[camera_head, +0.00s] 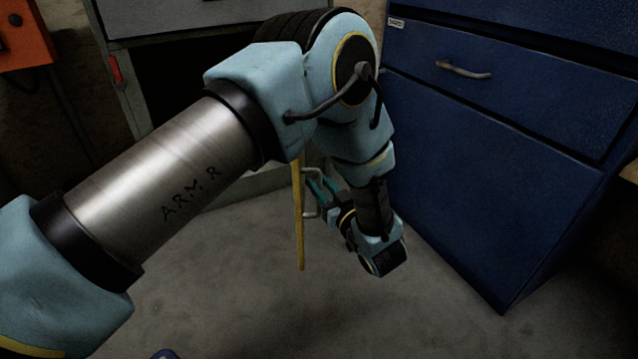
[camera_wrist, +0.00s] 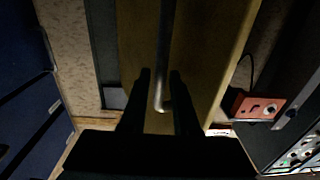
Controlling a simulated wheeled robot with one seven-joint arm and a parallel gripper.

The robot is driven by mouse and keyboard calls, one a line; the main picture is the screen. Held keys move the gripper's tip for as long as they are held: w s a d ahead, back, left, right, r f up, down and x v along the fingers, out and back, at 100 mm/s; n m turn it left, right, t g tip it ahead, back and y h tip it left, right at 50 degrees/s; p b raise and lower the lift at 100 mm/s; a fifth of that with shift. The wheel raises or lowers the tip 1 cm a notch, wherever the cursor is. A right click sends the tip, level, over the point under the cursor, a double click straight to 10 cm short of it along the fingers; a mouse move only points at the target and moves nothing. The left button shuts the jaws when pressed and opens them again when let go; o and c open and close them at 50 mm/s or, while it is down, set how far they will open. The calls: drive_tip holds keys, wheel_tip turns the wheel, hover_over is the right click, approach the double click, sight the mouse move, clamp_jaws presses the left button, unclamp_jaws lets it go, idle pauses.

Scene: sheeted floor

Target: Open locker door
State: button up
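The grey locker (camera_head: 126,98) stands behind my arm, its dark interior partly showing. Its yellow door (camera_head: 299,225) is seen nearly edge-on in the head view, standing out from the locker front. The door's face fills the middle of the wrist view (camera_wrist: 205,60). A thin metal bar handle (camera_head: 313,172) is on the door's right side; it also shows in the wrist view (camera_wrist: 166,50). My gripper (camera_head: 322,190) is at the handle. In the wrist view its fingers (camera_wrist: 160,82) are apart, on either side of the bar, with some gap visible.
A blue cabinet (camera_head: 480,160) with a drawer handle (camera_head: 463,70) stands close to the right of my gripper. An orange box (camera_head: 22,35) is on the wall at the upper left.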

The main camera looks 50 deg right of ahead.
drive_tip(key=p+v, duration=0.2)
drive_tip(key=v, duration=0.8)
drive_tip(key=shift+s+p, duration=0.2)
drive_tip(key=shift+p, duration=0.15)
drive_tip(key=shift+a, duration=0.1)
